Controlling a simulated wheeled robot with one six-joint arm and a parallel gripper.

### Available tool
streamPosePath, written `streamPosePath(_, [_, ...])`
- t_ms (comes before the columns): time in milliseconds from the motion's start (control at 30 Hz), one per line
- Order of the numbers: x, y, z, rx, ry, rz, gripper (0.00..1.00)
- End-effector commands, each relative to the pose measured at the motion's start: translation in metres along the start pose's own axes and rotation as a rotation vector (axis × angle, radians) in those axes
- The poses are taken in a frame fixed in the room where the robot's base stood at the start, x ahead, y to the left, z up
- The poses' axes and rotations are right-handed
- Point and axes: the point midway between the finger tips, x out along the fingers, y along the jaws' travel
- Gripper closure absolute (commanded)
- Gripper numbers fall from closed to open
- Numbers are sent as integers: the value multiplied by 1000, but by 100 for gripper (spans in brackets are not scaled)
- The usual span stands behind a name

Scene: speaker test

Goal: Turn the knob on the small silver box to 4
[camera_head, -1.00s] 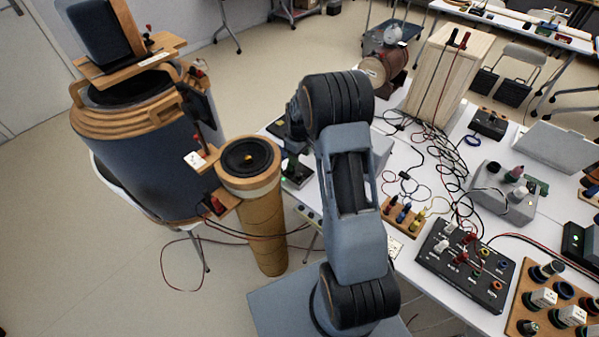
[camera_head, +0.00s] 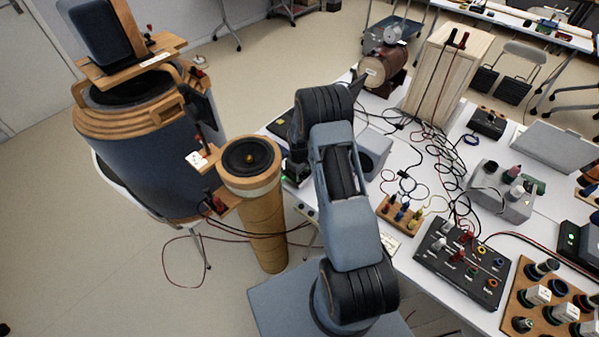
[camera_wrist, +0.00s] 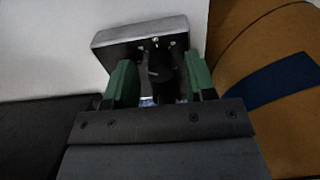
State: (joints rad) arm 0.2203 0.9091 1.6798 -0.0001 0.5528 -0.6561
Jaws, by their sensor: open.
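In the wrist view, a small silver box (camera_wrist: 117,41) has a pale metal edge and a dark face. A round black knob (camera_wrist: 158,64) stands out from that face. My gripper (camera_wrist: 161,78) has green fingers and is open, with one finger on each side of the knob. I cannot tell whether either finger touches it. The knob's number marks and pointer setting cannot be read. In the head view, my arm hides most of the gripper area near the table's left edge, and the box cannot be made out clearly there.
A cardboard tube speaker (camera_head: 265,225) stands close to the table's left edge; a large blue speaker (camera_head: 135,150) is farther left. On the white table (camera_head: 447,317) are a grey box (camera_head: 375,150), tangled cables (camera_head: 452,165), a wooden box (camera_head: 440,75) and a black panel (camera_head: 462,262).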

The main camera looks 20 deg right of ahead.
Motion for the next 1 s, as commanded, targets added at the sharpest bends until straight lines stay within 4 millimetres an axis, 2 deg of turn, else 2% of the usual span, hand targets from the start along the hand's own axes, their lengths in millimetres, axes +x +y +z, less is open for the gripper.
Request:
streamPosePath(67, [0,0,0,0,0,0,51])
streamPosePath(567, [0,0,0,0,0,0,99])
streamPosePath(667, [1,0,0,17,1,0,99])
streamPosePath(1000, [1,0,0,265,2,1,99])
